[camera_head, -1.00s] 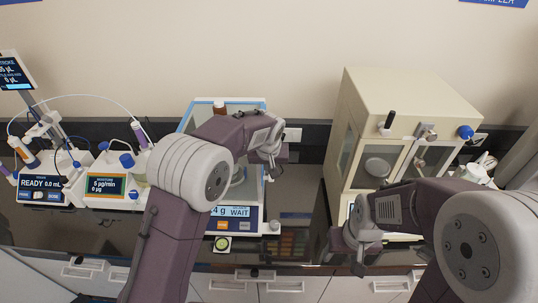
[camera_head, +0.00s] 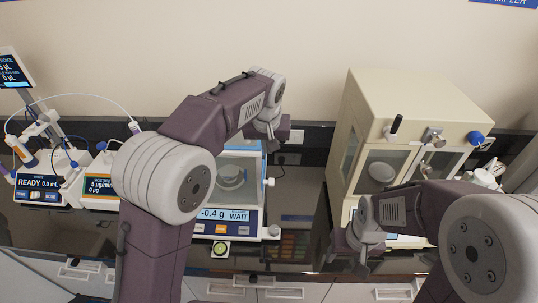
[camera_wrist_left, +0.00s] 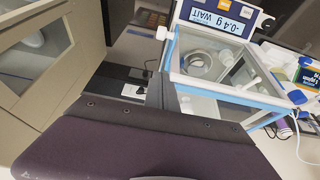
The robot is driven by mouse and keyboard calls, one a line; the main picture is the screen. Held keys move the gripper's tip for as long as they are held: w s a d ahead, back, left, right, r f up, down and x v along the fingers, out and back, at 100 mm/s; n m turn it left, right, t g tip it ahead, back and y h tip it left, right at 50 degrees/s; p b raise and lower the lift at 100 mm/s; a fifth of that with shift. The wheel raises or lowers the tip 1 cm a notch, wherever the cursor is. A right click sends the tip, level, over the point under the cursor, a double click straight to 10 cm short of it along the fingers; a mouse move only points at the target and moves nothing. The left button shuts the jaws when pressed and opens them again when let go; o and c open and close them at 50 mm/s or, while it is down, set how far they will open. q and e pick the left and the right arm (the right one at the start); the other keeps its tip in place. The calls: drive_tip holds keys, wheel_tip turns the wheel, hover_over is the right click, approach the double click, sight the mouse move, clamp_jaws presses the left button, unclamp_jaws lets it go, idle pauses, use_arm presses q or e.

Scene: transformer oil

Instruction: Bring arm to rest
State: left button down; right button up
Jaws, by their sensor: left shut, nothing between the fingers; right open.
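My left arm reaches in from the left in the head view and passes in front of the balance (camera_head: 240,168). My left gripper (camera_head: 272,130) is at the balance's back right, raised, shut and empty; its fingertips are small and partly hidden. The balance has a blue-edged glass case, a round pan and a display reading "-0.4 g WAIT". It also shows in the left wrist view (camera_wrist_left: 215,92). My right gripper (camera_head: 352,245) is open and empty, low in front of the cream cabinet (camera_head: 425,105), near the bench's front edge.
The cabinet with glass doors stands at the right. At the left are a titrator reading "READY" (camera_head: 40,183) and a moisture unit (camera_head: 98,187), partly hidden by my left arm. Drawers (camera_head: 235,290) lie below the bench edge. Dark bench (camera_head: 300,205) shows between balance and cabinet.

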use_arm(q)
drive_tip(key=s+a+f+g, duration=0.2)
drive_tip(key=s+a+f, duration=1.35)
drive_tip(key=s, duration=0.35)
drive_tip(key=s+d+f+g+b, duration=0.1)
drive_tip(key=s+f+b, duration=0.2)
drive_tip(key=f+b, duration=0.8)
drive_tip(key=shift+d+f, duration=0.15)
drive_tip(key=shift+f, duration=0.5)
use_arm(e)
wheel_tip(320, 180, down, 11)
drive_tip(key=shift+w+d+f, duration=0.15)
drive_tip(key=shift+w+d, duration=0.05)
drive_tip(key=shift+w, duration=0.25)
drive_tip(key=shift+w, duration=0.1)
